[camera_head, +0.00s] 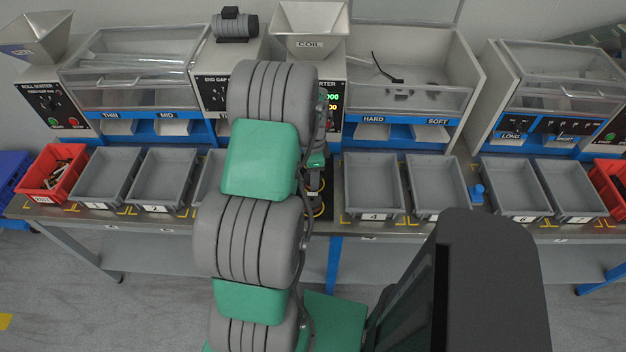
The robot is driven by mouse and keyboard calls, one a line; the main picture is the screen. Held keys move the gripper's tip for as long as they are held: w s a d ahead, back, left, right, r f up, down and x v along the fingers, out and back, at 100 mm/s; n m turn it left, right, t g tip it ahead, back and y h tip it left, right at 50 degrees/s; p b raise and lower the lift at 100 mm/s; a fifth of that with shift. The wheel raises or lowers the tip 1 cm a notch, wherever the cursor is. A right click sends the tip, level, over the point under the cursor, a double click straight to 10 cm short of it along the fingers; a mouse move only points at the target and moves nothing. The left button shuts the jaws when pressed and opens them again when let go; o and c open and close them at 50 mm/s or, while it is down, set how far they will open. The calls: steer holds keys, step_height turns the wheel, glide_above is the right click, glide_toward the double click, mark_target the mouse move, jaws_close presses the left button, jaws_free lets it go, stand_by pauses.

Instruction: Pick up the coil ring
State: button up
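I cannot make out a coil ring for certain in the head view. The sorter with a hopper marked COIL (310,44) stands at the back centre, partly hidden by my arm. My gripper (314,196) is small and partly hidden behind my arm. It points down over the bench, in the gap left of the tray marked 4. I cannot see its fingertips well enough to tell whether they are apart or holding anything. Thin yellow curved shapes show beside and below it, too small to identify.
Grey trays line the bench front, including tray 4 (374,216). A red bin (36,190) with mixed parts is at the left, another red bin (597,168) at the right edge. A small blue object (478,193) sits between trays. Sorting machines stand close behind.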

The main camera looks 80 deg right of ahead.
jaws_close()
steer(key=shift+r, duration=0.1)
